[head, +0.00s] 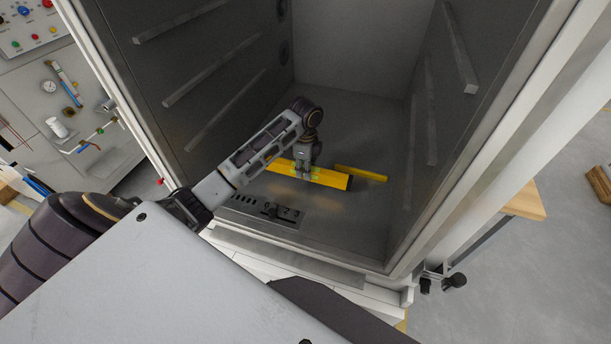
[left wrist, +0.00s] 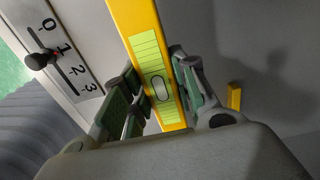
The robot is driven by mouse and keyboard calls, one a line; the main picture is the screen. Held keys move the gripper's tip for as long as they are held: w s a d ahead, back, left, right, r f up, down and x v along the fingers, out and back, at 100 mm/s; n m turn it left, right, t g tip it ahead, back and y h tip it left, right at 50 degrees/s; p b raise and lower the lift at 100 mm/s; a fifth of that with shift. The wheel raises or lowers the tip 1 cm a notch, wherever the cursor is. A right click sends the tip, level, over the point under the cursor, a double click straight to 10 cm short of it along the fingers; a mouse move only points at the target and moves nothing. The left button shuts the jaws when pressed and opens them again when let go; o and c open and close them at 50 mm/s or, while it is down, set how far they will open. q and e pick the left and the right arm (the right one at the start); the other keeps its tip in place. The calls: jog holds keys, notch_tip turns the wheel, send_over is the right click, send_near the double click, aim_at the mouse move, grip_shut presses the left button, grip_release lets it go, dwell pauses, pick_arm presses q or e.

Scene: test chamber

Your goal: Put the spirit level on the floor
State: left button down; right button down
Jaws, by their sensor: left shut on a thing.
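The spirit level (head: 332,178) is a long yellow bar with a dark end cap, inside the metal test chamber. My left gripper (head: 304,172) reaches down into the chamber and is shut on the level near its middle. In the left wrist view the level (left wrist: 134,22) runs between the two fingers (left wrist: 158,92), with its green-yellow label and vial between them. I cannot tell whether the level touches the chamber floor (head: 345,215) or is just above it. My right gripper is not in view.
The chamber's side walls carry rails (head: 455,50). A slider panel with numbers (head: 268,210) is at the chamber's front; it also shows in the left wrist view (left wrist: 62,62). A wall panel with a gauge (head: 48,86) stands left. Open grey room floor (head: 540,285) lies to the right.

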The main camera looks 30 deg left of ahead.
pick_arm(q)
jog(key=shift+f, duration=1.35)
jog(key=shift+f+p, duration=0.3)
jog(key=shift+f, duration=0.2)
jog(key=shift+f, duration=0.1)
jog(key=c, duration=1.1)
grip_release()
